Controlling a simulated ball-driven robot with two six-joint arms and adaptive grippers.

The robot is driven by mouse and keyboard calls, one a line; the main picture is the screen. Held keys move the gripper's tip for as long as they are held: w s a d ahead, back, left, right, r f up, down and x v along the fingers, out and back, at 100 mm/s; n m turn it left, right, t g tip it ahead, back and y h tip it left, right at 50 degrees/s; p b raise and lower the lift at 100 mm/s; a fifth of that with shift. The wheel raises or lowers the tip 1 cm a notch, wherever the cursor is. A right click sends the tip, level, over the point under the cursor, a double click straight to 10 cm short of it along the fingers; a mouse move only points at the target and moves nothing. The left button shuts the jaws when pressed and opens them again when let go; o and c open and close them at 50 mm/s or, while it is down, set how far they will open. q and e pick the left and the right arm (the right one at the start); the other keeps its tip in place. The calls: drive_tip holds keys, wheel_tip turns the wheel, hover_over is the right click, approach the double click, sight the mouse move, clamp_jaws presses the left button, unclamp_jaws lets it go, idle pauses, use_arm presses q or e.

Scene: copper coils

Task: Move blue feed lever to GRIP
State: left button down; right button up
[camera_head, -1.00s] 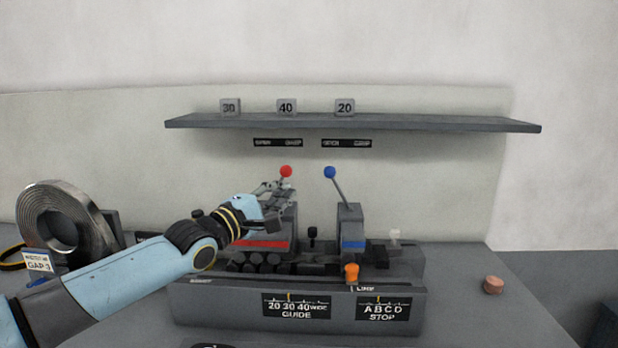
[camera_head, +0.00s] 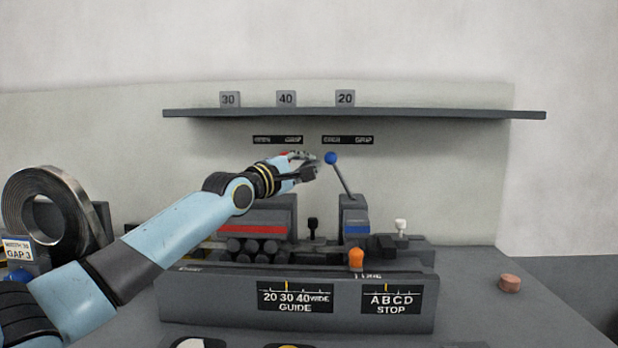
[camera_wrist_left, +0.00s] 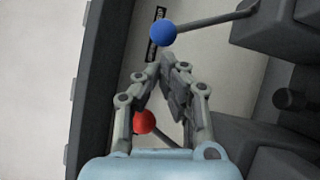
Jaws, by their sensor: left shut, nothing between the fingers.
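The blue feed lever has a blue ball knob (camera_head: 330,158) on a thin grey rod that leans left at the top. Its base is a grey block with a blue stripe (camera_head: 355,229). My left gripper (camera_head: 316,164) is shut and empty, just left of the blue knob. In the left wrist view the blue knob (camera_wrist_left: 163,32) lies just beyond the fingertips (camera_wrist_left: 166,60); whether they touch it I cannot tell. The label plate with GRIP (camera_head: 348,140) is on the wall above. The red lever knob (camera_wrist_left: 145,122) shows under the gripper. My right gripper is not in view.
A shelf (camera_head: 440,114) with number blocks runs above the levers. The front panel (camera_head: 220,300) carries guide and stop scales, with an orange knob (camera_head: 356,258) above it. A metal coil (camera_head: 22,200) stands at left. A copper-coloured disc (camera_head: 510,283) lies at right.

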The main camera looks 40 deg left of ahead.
use_arm(q)
drive_tip(key=shift+w+r, duration=0.15)
drive_tip(key=shift+w, duration=0.2)
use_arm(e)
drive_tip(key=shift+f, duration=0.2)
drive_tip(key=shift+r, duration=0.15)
